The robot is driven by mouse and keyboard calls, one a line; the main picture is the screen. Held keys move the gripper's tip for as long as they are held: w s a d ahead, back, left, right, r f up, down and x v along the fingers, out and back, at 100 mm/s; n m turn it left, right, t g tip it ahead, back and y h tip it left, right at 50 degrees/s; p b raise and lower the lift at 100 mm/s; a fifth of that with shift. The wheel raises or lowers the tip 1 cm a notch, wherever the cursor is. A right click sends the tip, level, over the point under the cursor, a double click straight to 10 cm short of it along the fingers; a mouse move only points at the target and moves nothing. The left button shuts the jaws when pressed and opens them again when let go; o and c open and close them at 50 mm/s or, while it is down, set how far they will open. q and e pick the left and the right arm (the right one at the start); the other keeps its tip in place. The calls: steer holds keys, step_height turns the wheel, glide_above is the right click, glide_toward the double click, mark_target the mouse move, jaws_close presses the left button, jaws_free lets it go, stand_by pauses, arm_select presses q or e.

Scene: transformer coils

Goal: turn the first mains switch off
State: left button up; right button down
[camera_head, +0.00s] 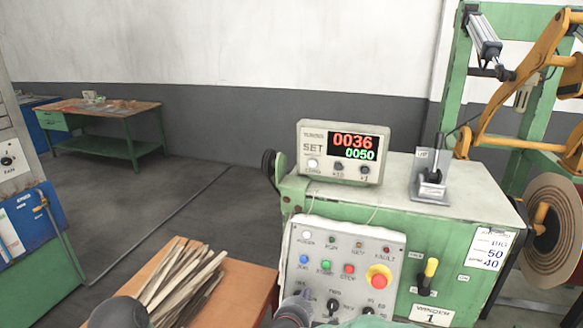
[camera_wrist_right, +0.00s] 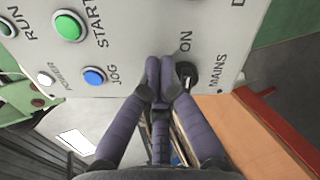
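The mains switch (camera_wrist_right: 187,75) is a dark rotary knob on the light grey control panel (camera_head: 341,240), beside the printed words ON and MAINS. In the head view it is mostly hidden by my right gripper (camera_head: 303,299) at the panel's lower left corner. In the wrist view my right gripper (camera_wrist_right: 160,75) has its purple fingers brought together, tips right beside the knob. Nothing shows between them. I cannot tell whether they touch the knob, and its pointing direction is unclear. A dark rounded part of my left arm shows at the bottom left of the head view, without visible fingers.
The panel also carries a red emergency stop (camera_head: 378,277), coloured buttons and more knobs. The green winder cabinet (camera_head: 460,262) is labelled 1. A counter box (camera_head: 343,152) reads 0036 and 0050. Wooden strips (camera_head: 183,278) lie on an orange-brown table (camera_head: 240,295) to the left.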

steer(key=shift+s+a+r+b, duration=0.15)
steer(key=shift+a+b, duration=0.1)
steer(key=shift+b, duration=0.05)
steer(key=shift+a, duration=0.15)
stand_by(0.5)
steer(key=shift+r, duration=0.15)
steer(key=shift+d+r, duration=0.2)
steer(key=shift+d, duration=0.05)
steer(key=v, duration=0.6)
steer(key=shift+p, duration=0.35)
